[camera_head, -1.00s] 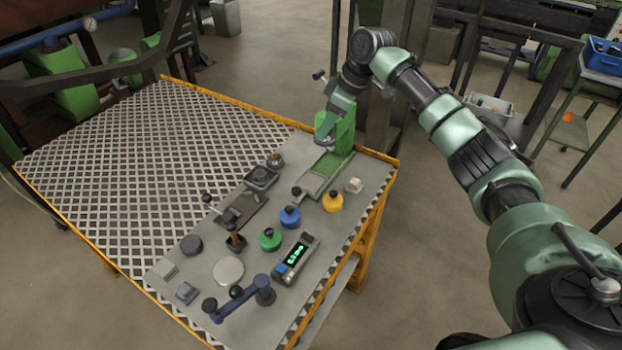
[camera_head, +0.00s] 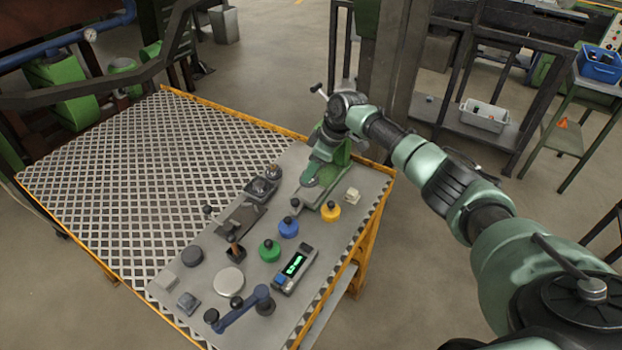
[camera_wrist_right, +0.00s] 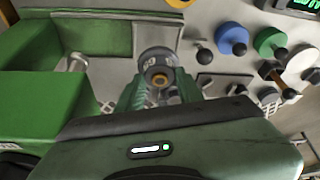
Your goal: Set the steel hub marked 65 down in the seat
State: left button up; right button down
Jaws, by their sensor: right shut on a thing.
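My right gripper (camera_head: 314,180) is over the near base of the green press-like fixture (camera_head: 342,154) in the head view. In the right wrist view the gripper (camera_wrist_right: 158,92) is shut on a round steel hub (camera_wrist_right: 157,57) with a dark rim and a brass-coloured centre. Faint marks show on its rim, too small to read surely. In the head view the hub is hidden by the gripper. The green fixture (camera_wrist_right: 85,38) fills the left of the wrist view, with a short steel pin (camera_wrist_right: 76,62) in it. I cannot tell which part is the seat. My left gripper is not in view.
Yellow (camera_head: 331,212), blue (camera_head: 288,228) and green (camera_head: 269,250) knobbed discs stand close in front of the fixture. A display box (camera_head: 295,268), a blue lever (camera_head: 243,308) and a dark clamp device (camera_head: 262,188) are on the table. The slatted left side (camera_head: 130,170) is clear.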

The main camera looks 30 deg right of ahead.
aim_at(311, 181)
notch_tip(311, 181, down, 4)
jog(key=shift+f, duration=0.35)
jog(key=shift+f, duration=0.1)
jog(key=c, duration=0.9)
grip_release()
